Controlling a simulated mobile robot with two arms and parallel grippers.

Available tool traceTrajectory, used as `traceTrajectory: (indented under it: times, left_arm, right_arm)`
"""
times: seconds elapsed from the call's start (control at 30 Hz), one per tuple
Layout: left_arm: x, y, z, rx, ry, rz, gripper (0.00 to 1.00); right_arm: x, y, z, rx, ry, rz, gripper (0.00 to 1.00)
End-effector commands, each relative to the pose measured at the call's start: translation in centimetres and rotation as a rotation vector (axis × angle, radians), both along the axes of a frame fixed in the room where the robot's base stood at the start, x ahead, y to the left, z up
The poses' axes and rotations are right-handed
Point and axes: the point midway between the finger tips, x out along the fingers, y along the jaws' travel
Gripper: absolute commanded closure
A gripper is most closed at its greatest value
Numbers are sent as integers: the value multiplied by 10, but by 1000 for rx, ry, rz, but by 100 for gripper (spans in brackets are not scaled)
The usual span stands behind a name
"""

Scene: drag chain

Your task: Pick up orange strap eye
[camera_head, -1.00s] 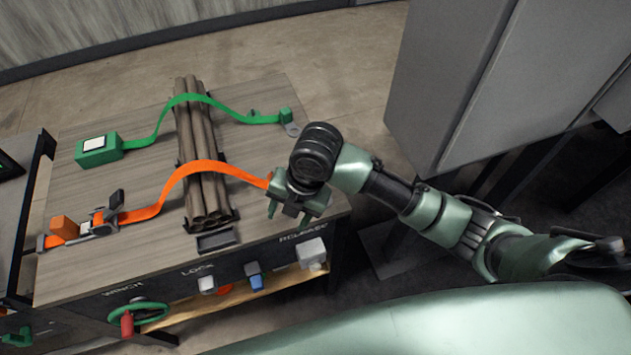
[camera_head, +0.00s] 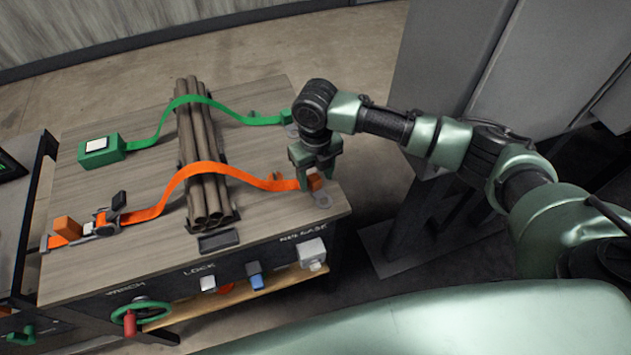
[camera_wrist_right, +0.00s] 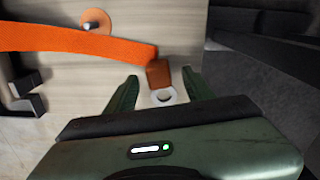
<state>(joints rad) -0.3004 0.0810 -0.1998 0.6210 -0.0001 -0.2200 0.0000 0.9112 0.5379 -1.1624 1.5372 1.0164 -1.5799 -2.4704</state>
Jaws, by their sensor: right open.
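The orange strap (camera_head: 212,170) arches over a bundle of brown pipes on the table. Its right end carries an orange block with a grey ring, the strap eye (camera_head: 316,184). In the right wrist view the orange strap eye (camera_wrist_right: 159,74) and its pale ring lie between my two green fingertips. My right gripper (camera_head: 311,181) is open, with its fingers around the eye at the table's right edge; contact cannot be told. In the right wrist view the gripper (camera_wrist_right: 158,84) shows a gap on both sides of the eye. My left gripper is not in view.
A green strap (camera_head: 160,125) runs over the pipes (camera_head: 205,180) farther back. An orange ratchet end (camera_head: 68,228) sits at the table's left. A grey cabinet (camera_head: 450,50) stands to the right.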

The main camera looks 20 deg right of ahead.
Motion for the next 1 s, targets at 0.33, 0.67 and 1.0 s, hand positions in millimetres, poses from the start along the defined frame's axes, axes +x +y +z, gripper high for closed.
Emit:
traceTrajectory:
  times: [0.33, 0.67, 1.0]
  left_arm:
    - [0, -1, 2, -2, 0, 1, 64]
    - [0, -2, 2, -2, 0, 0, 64]
    - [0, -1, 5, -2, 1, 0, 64]
  right_arm:
    - [0, 0, -15, -1, -1, 1, 47]
    - [0, 0, -15, 0, -2, 0, 100]
    - [0, 0, -11, 0, -2, 0, 100]
